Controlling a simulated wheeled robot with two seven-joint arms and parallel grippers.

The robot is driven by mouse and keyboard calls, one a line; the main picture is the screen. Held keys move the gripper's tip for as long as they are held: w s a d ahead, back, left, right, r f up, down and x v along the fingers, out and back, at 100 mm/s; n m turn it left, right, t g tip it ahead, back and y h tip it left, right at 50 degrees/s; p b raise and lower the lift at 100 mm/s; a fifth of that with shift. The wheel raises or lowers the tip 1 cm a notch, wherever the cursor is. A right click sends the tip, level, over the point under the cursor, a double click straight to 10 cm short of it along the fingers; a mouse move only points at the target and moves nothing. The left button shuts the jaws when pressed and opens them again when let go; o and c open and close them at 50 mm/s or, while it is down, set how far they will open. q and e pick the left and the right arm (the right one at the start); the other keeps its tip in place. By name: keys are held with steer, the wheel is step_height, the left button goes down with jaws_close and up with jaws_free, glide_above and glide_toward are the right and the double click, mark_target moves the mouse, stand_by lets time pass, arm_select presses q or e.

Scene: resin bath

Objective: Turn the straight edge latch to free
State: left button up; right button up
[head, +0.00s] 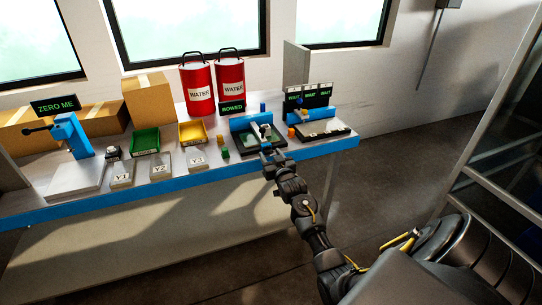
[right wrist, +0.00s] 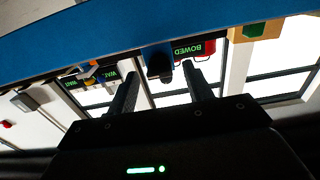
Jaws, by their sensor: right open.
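The station with the green BOWED sign (head: 232,107) has a blue straight edge bar (head: 243,122) across a dark-rimmed bath (head: 248,143). A small dark upright piece (head: 265,131) stands at its front right; I cannot tell if it is the latch. My right gripper (head: 268,151) is at the bench's front edge, just in front of this station. In the right wrist view, upside down, my right gripper (right wrist: 161,80) is open and empty. A black knob (right wrist: 159,65) shows between its fingers, apparently beyond the tips. Contact is not visible. My left gripper is out of view.
To the right, a similar station carries WAIT screens (head: 310,97). Two red WATER cans (head: 198,92) stand behind. Green (head: 145,140) and yellow (head: 192,132) bins, weights and a blue gauge (head: 72,136) fill the left.

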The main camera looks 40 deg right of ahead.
steer(key=shift+w, duration=0.1)
steer(key=shift+c, duration=0.4)
steer(key=c, duration=0.9)
